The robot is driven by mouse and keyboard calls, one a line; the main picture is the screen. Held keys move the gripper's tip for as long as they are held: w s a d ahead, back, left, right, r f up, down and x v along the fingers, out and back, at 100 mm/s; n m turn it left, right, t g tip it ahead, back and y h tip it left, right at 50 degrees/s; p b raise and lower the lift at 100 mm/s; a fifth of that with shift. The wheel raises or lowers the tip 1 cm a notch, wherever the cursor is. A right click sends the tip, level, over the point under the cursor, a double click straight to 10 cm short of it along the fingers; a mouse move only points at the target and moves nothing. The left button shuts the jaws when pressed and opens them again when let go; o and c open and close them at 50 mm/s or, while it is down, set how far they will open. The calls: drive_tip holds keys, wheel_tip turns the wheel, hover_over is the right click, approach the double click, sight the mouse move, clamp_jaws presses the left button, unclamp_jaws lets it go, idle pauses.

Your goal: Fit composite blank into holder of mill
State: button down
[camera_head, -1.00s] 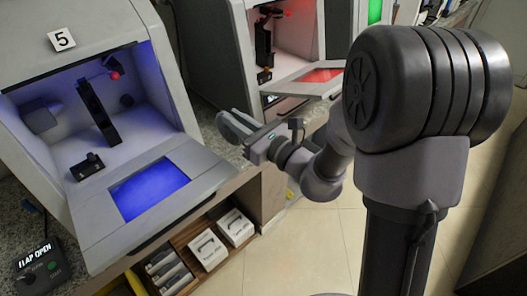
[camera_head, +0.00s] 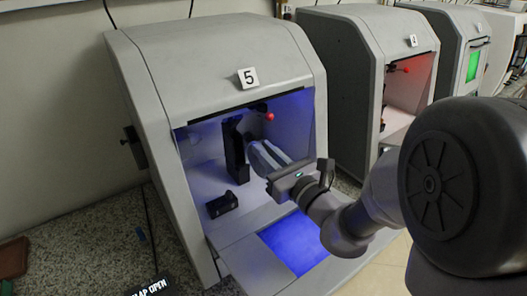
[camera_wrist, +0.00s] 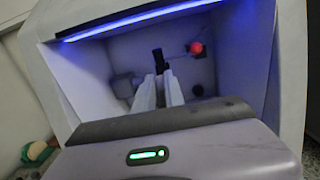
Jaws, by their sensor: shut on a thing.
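The mill (camera_head: 215,65) with the number 5 stands with its flap open and its chamber lit blue. My gripper (camera_head: 261,150) reaches into the chamber from the right. Its pale fingers are close to a dark upright slab (camera_head: 236,150), which may be part of the holder. In the wrist view my gripper (camera_wrist: 159,86) points at a small dark piece (camera_wrist: 159,60) by the fingertips. I cannot tell whether that piece is the composite blank or part of the holder. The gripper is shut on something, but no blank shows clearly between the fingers.
A small black block (camera_head: 222,204) sits on the chamber floor at the left. A red ball (camera_head: 269,116) is near the top; it also shows in the wrist view (camera_wrist: 196,48). The open flap (camera_head: 262,268) lies below my arm. Another mill (camera_head: 345,85) stands to the right.

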drive_tip(key=shift+w+a+f, duration=0.3)
drive_tip(key=shift+w+a, duration=0.2)
drive_tip(key=shift+w, duration=0.25)
drive_tip(key=shift+w+a+f, duration=0.25)
drive_tip(key=shift+w+a, duration=0.3)
drive_tip(key=shift+w, duration=0.2)
drive_tip(key=shift+w+a+f, duration=0.3)
drive_tip(key=shift+w+a, duration=0.2)
drive_tip(key=shift+w, duration=0.25)
drive_tip(key=shift+w+a+f, duration=0.3)
drive_tip(key=shift+w+a, duration=0.25)
drive_tip(key=shift+w, duration=0.25)
drive_tip(key=shift+w+a+f, duration=0.3)
drive_tip(key=shift+w+a, duration=0.25)
drive_tip(key=shift+w, duration=0.25)
drive_tip(key=c, duration=1.3)
unclamp_jaws()
drive_tip(key=shift+d, duration=0.1)
